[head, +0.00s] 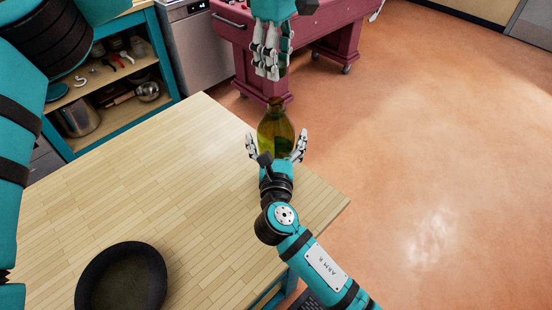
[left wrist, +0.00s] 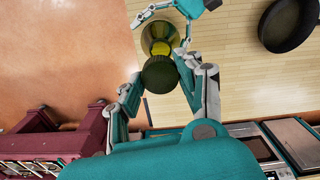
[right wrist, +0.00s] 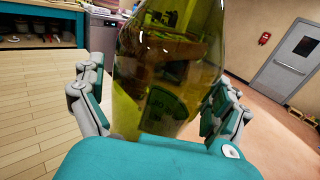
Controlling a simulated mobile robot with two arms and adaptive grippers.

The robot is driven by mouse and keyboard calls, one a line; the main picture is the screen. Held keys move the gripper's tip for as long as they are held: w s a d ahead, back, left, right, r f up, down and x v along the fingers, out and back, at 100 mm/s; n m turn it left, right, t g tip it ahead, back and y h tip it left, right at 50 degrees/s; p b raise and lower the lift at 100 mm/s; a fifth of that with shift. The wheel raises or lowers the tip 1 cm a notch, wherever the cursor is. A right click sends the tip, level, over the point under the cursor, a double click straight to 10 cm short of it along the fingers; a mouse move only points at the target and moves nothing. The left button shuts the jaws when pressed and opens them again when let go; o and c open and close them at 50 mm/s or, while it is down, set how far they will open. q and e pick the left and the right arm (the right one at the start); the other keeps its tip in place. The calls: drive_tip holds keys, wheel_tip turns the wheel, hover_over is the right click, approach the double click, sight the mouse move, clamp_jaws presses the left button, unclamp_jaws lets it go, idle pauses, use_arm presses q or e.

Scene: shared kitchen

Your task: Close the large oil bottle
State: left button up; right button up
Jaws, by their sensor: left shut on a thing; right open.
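The large oil bottle (head: 276,133) is yellow-green glass and stands upright near the far edge of the wooden table. Its narrow neck shows bare in the head view. My left gripper (head: 270,72) hangs above the neck. It is shut on a dark green round cap (left wrist: 159,74), which the left wrist view shows over the bottle (left wrist: 158,32), apart from the neck as far as the head view shows. My right gripper (head: 276,146) is open, with its fingers on either side of the bottle; the bottle fills the middle of the right wrist view (right wrist: 165,75).
A black round pan or bowl (head: 122,278) lies at the table's near left. The wooden table (head: 170,180) is otherwise clear. Behind stand a teal shelf unit (head: 160,60) with pots, a steel appliance (head: 200,45) and a dark red cart (head: 335,35). Open floor lies right.

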sight(276, 129)
use_arm(q)
drive_tip(key=shift+s, duration=0.1)
use_arm(e)
drive_tip(key=shift+s, duration=0.1)
use_arm(q)
drive_tip(key=shift+r, duration=0.1)
use_arm(e)
drive_tip(key=shift+c, duration=0.8)
drive_tip(key=c, duration=1.5)
use_arm(q)
drive_tip(key=shift+f, duration=2.55)
drive_tip(key=shift+f, duration=0.1)
drive_tip(key=shift+f, duration=0.8)
drive_tip(key=shift+f, duration=0.55)
